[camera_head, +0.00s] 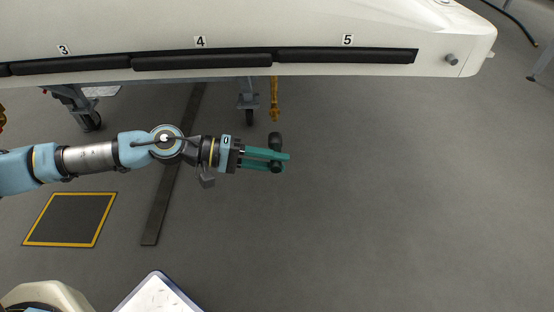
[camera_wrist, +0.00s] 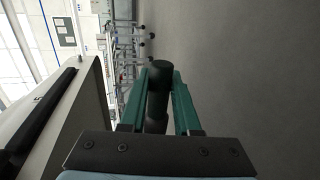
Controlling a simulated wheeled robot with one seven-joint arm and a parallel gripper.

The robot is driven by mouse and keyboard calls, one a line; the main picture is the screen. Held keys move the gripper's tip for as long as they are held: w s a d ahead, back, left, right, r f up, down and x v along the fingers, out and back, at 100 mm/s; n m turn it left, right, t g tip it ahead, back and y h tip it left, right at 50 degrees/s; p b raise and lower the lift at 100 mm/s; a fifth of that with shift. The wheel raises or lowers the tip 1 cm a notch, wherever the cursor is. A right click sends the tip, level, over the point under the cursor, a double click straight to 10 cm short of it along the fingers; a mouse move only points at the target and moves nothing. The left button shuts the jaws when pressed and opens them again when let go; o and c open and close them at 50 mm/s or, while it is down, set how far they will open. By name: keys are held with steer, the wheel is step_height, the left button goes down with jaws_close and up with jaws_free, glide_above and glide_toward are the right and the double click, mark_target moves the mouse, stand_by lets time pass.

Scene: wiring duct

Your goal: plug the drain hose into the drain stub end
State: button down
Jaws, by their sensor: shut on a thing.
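My gripper (camera_head: 276,160), with green fingers, is shut on a short dark cylindrical piece, the hose end (camera_head: 275,140), in the head view. The piece sticks out past the fingers on the side towards the white body. In the wrist view the dark hose end (camera_wrist: 161,72) stands between the two green fingers. A small grey round stub (camera_head: 451,59) sticks out of the white body near its right end, well to the right of my gripper and apart from the held piece. I take it for the drain stub end.
The long white body (camera_head: 460,30) carries black ducts (camera_head: 345,55) labelled 3, 4 and 5 along its edge. A yellow hanging part (camera_head: 275,98) and a caster leg (camera_head: 249,100) are beneath it. The grey floor to the right of my gripper is clear.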

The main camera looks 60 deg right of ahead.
mark_target(270, 146)
steer(key=shift+w+d+f+b, duration=0.1)
steer(key=shift+w+d+b, duration=0.3)
steer(key=shift+w+d, duration=0.45)
steer(key=shift+w+d+b, duration=0.35)
steer(key=shift+w+d, duration=0.15)
steer(key=shift+d, duration=0.5)
steer(key=shift+w+d, duration=0.35)
steer(key=shift+d, duration=0.1)
stand_by(0.4)
steer(key=shift+w+d, duration=0.55)
steer(key=shift+d, duration=0.2)
steer(key=shift+w+d, duration=0.55)
steer(key=shift+d, duration=0.15)
stand_by(0.4)
steer(key=c, duration=0.5)
jaws_free()
steer(key=shift+c, duration=0.2)
steer(key=p+v, duration=0.1)
steer(key=v, duration=0.9)
steer(key=shift+w+a, duration=0.25)
steer(key=shift+w, duration=0.05)
